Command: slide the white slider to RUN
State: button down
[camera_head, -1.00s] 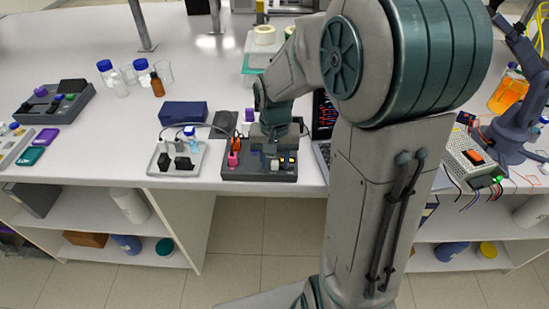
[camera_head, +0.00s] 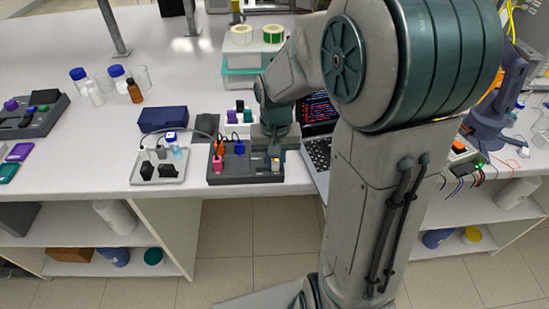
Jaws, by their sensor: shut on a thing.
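The rig is a dark grey box (camera_head: 233,178) at the front edge of the bench, with pink, orange and blue parts on its left and middle. My gripper (camera_head: 273,148) reaches down over the box's right end from behind. A small pale piece with a yellowish top (camera_head: 275,163) shows just below the gripper; I cannot tell whether it is the white slider or a fixed part. My gripper is shut on what I take to be the white slider. The fingertips and most of their grip are hidden, and no RUN mark is legible.
A pale tray (camera_head: 160,172) with black pieces and a small bottle stands left of the box. A dark blue case (camera_head: 163,119) lies behind it. An open laptop (camera_head: 318,152) stands close on the right. Tape rolls (camera_head: 255,35) sit on a stack behind.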

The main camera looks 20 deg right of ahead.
aim_at(277, 163)
jog(key=shift+d, duration=0.15)
jog(key=c, duration=1.3)
grip_release()
jog(key=shift+d, duration=0.15)
jog(key=shift+r, duration=0.15)
notch_tip(277, 163, up, 14)
jog(key=shift+f, duration=0.2)
jog(key=s+f+n+t, duration=0.1)
jog(key=s, duration=0.3)
jog(key=s+f+t, duration=0.1)
jog(key=s+f, duration=0.1)
jog(key=s, duration=0.2)
jog(key=s+f+n+t, duration=0.1)
jog(key=s+f, duration=0.1)
jog(key=s, duration=0.3)
jog(key=shift+a+n, duration=0.3)
jog(key=shift+a, duration=0.1)
